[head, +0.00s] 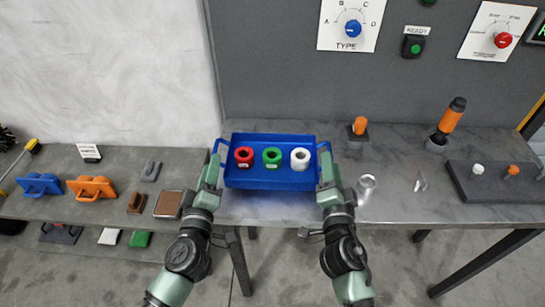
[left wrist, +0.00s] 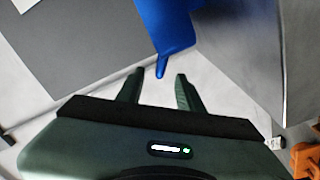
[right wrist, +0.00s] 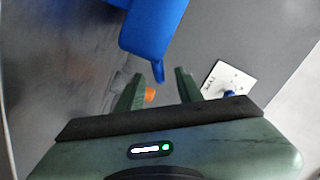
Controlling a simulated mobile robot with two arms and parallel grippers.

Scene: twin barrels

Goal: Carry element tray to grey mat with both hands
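The blue tray (head: 270,179) is at the front of the grey table and holds a red ring (head: 244,157), a green ring (head: 272,158) and a white ring (head: 300,159). My left gripper (head: 214,160) is at its left handle and my right gripper (head: 327,162) at its right handle. In the left wrist view the blue handle (left wrist: 162,66) reaches between parted fingers. In the right wrist view the other handle (right wrist: 159,73) also reaches between parted fingers. I cannot tell whether the tray touches the table. No plain grey mat is clearly identifiable.
A dark slab (head: 515,192) with small white and orange pieces lies at right. An orange-handled tool (head: 452,117), an orange knob (head: 359,126) and a clear glass (head: 366,187) stand right of the tray.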

